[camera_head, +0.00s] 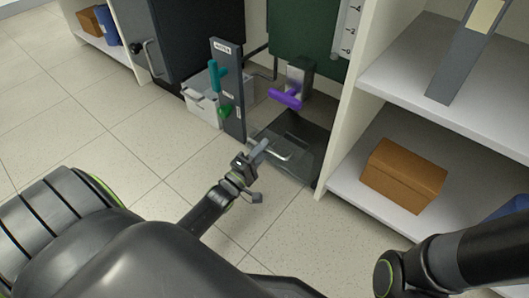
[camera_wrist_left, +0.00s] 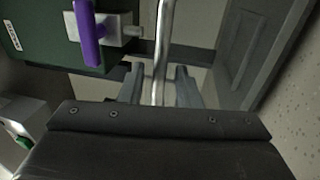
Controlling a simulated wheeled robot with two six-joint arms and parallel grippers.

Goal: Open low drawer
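The low drawer (camera_head: 305,172) is a dark, glassy-looking unit near the floor under the green panel, with a silver bar handle (camera_head: 287,155) on it. I cannot tell from the head view how far the drawer stands out. My left gripper (camera_head: 266,150) is at the handle's left part. In the left wrist view the silver bar (camera_wrist_left: 163,45) runs between the two fingers of my left gripper (camera_wrist_left: 158,90), with gaps seeming to show at its sides. The fingers look open around or just behind the bar. My right gripper is out of view; only my right arm shows at the lower right.
A purple handle (camera_head: 288,96) is above the drawer. White shelves (camera_head: 350,196) with a brown box (camera_head: 403,175) bound the right. The tiled floor in front is clear.

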